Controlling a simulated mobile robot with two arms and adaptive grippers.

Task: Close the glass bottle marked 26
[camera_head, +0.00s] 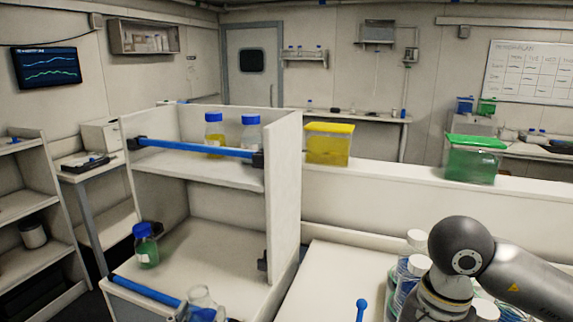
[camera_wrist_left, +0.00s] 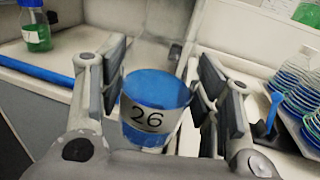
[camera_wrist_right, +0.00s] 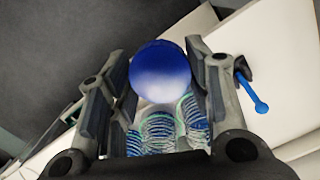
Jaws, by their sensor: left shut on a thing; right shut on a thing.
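The glass bottle marked 26 (camera_wrist_left: 147,119) stands between the fingers of my left gripper (camera_wrist_left: 162,72), which is shut on it. It has blue contents, and its label faces the left wrist camera. In the head view an uncapped clear bottle neck (camera_head: 200,297) shows at the bottom edge, with blue below it; its label is out of frame. My right gripper (camera_wrist_right: 158,68) is shut on a round blue cap (camera_wrist_right: 161,74), apart from the bottle. In the head view my right arm comes in from the right and its fingers are hidden.
A green bottle with a blue cap (camera_head: 145,246) stands on the lower shelf at left. A blue rail (camera_head: 148,291) runs along that shelf's front. Stacked dishes (camera_wrist_right: 160,130) lie below the cap. A blue knobbed lever (camera_head: 361,307) stands at the bench. Yellow (camera_head: 329,145) and green (camera_head: 473,160) boxes sit behind.

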